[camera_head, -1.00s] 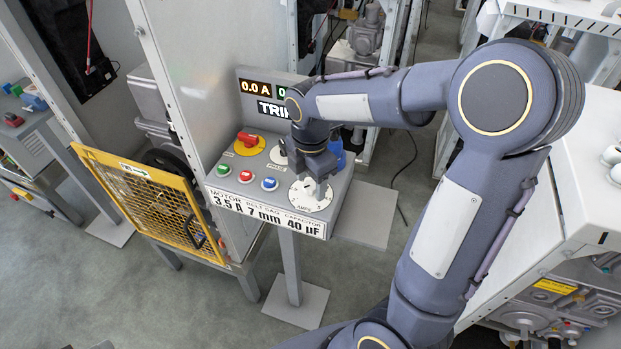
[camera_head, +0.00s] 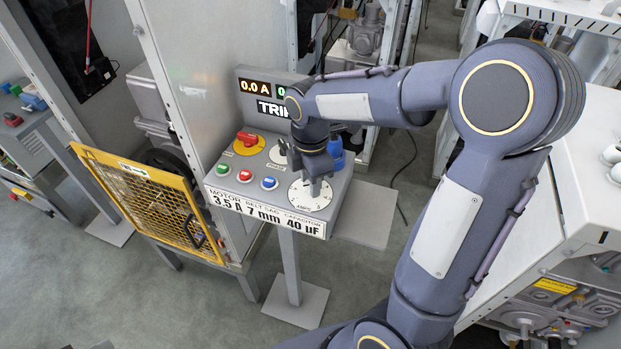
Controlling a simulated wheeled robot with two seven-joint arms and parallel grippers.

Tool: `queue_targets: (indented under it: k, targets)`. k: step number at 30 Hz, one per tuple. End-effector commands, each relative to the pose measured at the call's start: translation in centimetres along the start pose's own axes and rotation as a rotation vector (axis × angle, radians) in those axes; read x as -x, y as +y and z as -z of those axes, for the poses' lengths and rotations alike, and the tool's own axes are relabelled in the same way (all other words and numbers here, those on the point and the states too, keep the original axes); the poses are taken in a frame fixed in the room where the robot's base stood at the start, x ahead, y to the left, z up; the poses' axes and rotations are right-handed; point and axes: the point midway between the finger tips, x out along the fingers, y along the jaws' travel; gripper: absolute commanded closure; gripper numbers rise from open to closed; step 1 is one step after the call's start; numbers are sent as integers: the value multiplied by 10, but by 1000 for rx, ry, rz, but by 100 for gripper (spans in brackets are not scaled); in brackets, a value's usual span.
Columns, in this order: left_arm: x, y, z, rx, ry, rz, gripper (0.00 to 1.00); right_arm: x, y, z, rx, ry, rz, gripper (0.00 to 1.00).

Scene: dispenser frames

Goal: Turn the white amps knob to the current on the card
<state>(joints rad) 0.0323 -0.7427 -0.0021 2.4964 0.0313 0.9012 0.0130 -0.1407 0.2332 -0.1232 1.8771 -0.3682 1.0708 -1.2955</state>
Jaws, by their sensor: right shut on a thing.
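The white amps knob dial (camera_head: 308,203) is a round white disc with marks, at the right front of the grey control panel. My right gripper (camera_head: 314,188) comes down on it from above and is shut on the knob; its fingers hide the knob's middle and where it points. The card (camera_head: 262,212) on the panel's front edge reads MOTOR 3.5 A, BELT SAG 7 mm, CAPACITOR 40 µF. The display (camera_head: 256,87) reads 0.0 A, with TRIP partly hidden below. My left gripper is not in view.
A red selector on a yellow plate (camera_head: 249,143) sits behind green, white-and-red and blue buttons (camera_head: 246,176). A blue part (camera_head: 337,152) stands close behind my right gripper. A yellow mesh guard (camera_head: 150,203) is at the left. A white cabinet (camera_head: 560,180) is at the right.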

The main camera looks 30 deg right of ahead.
Motion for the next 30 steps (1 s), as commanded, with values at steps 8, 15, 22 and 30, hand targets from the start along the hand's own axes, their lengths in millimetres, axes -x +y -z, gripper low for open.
queue_targets:
  k: [8,15,22,30]
  targets:
    - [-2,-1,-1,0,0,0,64,0,0,0,-254,-1,-1,90]
    - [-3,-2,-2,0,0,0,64,0,0,0,-481,0,-1,90]
    - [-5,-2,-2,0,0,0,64,0,0,0,-699,0,-2,90]
    - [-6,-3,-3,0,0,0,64,1,0,0,-956,1,-3,90]
